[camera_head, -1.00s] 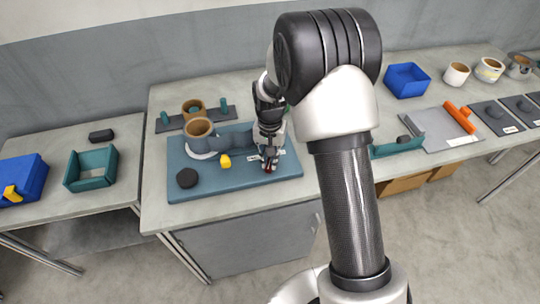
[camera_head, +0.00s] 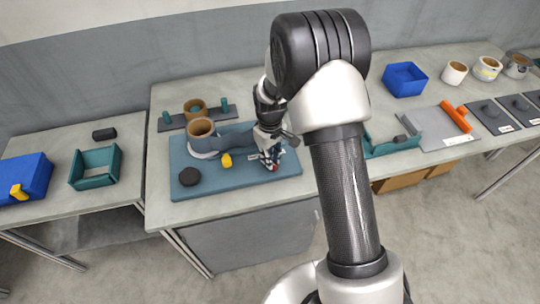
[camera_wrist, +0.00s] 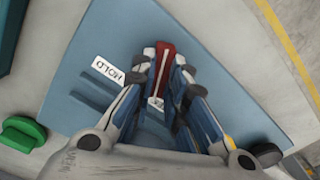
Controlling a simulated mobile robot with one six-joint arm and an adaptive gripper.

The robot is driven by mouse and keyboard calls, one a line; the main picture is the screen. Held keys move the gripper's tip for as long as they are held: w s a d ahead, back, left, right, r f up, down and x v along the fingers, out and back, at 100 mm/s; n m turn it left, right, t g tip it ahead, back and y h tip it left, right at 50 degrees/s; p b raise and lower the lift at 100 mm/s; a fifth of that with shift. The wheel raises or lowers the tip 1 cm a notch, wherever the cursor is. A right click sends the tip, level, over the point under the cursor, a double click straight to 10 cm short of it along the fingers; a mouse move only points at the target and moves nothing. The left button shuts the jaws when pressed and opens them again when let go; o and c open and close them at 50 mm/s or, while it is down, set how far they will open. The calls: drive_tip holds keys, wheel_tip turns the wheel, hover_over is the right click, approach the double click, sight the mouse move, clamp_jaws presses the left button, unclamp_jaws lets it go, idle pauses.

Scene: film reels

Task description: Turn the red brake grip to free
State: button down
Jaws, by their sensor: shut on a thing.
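The red brake grip (camera_wrist: 163,62) is a narrow bar on the blue base plate (camera_wrist: 230,50). In the wrist view it lies between the fingers of my gripper (camera_wrist: 164,68), which are shut on it. A white label reading HOLD (camera_wrist: 110,70) is on the plate to the left of the grip. No label for free can be read. In the head view my gripper (camera_head: 270,164) is low over the right part of the plate (camera_head: 225,187); only a little red shows at its fingertips.
A teal tray (camera_head: 95,168) is on the left table. A blue bin (camera_head: 405,79) stands at the back right.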

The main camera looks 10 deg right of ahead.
drive_tip(key=shift+n, duration=1.7)
drive_tip(key=shift+p, duration=0.3)
drive_tip(key=c, duration=1.6)
unclamp_jaws()
drive_tip(key=shift+r, duration=0.1)
wheel_tip(320, 180, up, 12)
